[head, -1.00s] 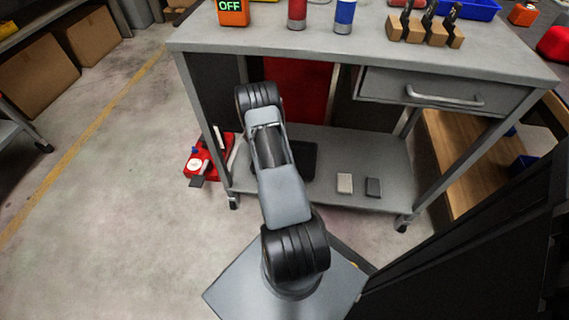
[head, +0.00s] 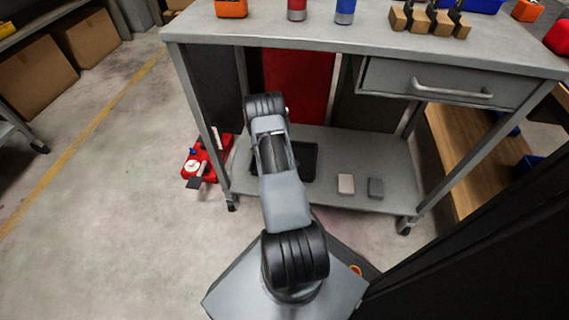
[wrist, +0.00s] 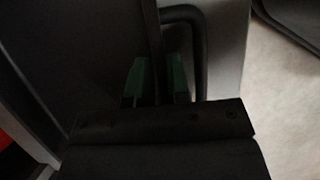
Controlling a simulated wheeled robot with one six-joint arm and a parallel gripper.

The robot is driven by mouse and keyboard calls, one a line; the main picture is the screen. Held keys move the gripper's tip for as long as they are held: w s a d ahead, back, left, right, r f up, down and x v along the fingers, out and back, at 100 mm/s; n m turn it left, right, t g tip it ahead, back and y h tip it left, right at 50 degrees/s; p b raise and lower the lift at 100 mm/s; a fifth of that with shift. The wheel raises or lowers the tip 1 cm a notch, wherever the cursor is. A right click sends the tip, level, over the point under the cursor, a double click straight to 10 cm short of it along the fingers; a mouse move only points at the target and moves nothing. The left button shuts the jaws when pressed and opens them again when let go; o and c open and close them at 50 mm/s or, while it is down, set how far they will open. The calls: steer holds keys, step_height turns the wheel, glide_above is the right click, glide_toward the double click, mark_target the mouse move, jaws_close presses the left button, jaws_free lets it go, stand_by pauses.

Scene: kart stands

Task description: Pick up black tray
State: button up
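The black tray (head: 310,162) lies on the lower shelf of the grey workbench, partly hidden behind my arm in the head view. In the dark wrist view, a black curved rim (wrist: 199,50), which looks like the tray's, shows near the fingers. My gripper (wrist: 158,82) has two green fingertips standing apart, with a dark strip between or behind them. I cannot tell whether they touch the tray. The gripper is hidden behind my arm in the head view.
Two small boxes, one pale (head: 346,184) and one dark grey (head: 376,188), sit right of the tray on the lower shelf (head: 395,160). The bench top and drawer (head: 440,88) overhang it. A red item (head: 205,165) stands by the left leg.

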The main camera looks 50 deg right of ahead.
jaws_close()
steer(key=shift+r, duration=0.1)
stand_by(0.3)
